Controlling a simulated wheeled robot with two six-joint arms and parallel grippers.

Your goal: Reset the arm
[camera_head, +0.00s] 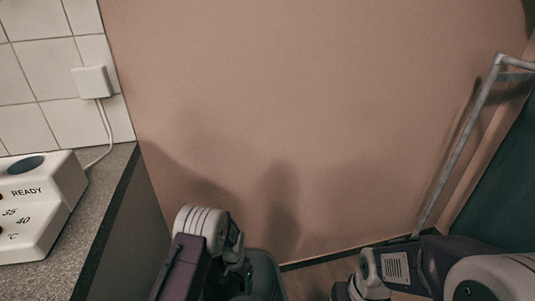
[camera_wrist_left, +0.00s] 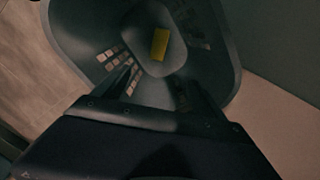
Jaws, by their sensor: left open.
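My left arm (camera_head: 205,250) comes up at the bottom of the head view, beside the counter's end. Its gripper is low there and mostly hidden by the arm. In the left wrist view my left gripper (camera_wrist_left: 158,82) is open, its two dark fingers apart with nothing between them. It points down over a dark grey bin (camera_wrist_left: 215,28), which also shows in part in the head view (camera_head: 265,272). A small yellow thing (camera_wrist_left: 160,44) lies inside the bin. My right arm (camera_head: 415,268) lies across the lower right; its gripper is not seen.
A grey counter (camera_head: 92,225) on the left holds a white device (camera_head: 38,210) marked READY. Its cable runs to a wall socket (camera_head: 92,81). A bare wall fills the middle. A pale metal frame (camera_head: 460,145) stands at right by a dark green panel (camera_head: 505,170).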

